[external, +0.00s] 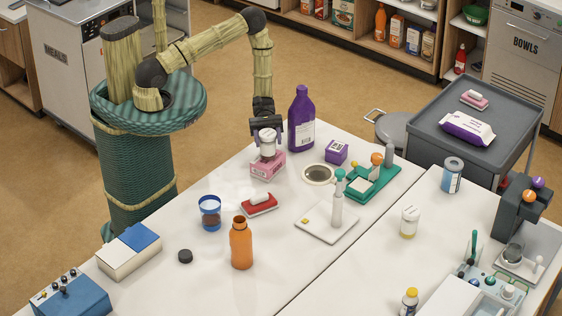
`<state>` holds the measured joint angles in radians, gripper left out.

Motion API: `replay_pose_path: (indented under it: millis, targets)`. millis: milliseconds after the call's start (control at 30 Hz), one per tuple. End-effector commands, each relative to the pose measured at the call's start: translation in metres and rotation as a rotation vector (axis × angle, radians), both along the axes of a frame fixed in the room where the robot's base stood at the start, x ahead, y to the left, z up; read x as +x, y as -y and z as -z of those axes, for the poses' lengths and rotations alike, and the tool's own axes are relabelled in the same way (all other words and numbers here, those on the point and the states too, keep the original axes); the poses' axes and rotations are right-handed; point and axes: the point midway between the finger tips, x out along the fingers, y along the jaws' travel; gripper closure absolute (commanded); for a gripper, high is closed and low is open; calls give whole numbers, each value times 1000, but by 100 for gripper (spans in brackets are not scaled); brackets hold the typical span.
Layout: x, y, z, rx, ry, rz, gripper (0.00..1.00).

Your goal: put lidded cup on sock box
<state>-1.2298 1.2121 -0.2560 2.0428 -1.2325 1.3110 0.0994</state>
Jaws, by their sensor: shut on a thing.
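The lidded cup (267,149) is small and pale, with a white top. My gripper (267,133) reaches down from above and is shut on its upper part. The cup is upright over the pink box (267,167), which I take to be the sock box; its print is too small to read. The cup's bottom appears to be at the box's top face, but I cannot tell whether it touches or hangs just above. The box lies flat on the white table (180,278).
A tall purple bottle (301,122) stands close to the right of my gripper. A purple box (336,152), a round dish (318,175) and a red-based item (259,204) are near. A blue cup (210,213) and an orange bottle (241,245) stand nearer the front.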

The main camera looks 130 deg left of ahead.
Motion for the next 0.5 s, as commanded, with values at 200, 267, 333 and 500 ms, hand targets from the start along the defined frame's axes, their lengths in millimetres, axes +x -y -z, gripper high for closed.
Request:
replay_pose_path:
  millis: [200, 267, 333, 500]
  targets:
    - [0, 0, 3, -1, -1, 0, 43]
    - [0, 0, 2, -1, -1, 0, 31]
    - [0, 0, 2, -1, -1, 0, 25]
    - [0, 0, 2, -1, -1, 0, 25]
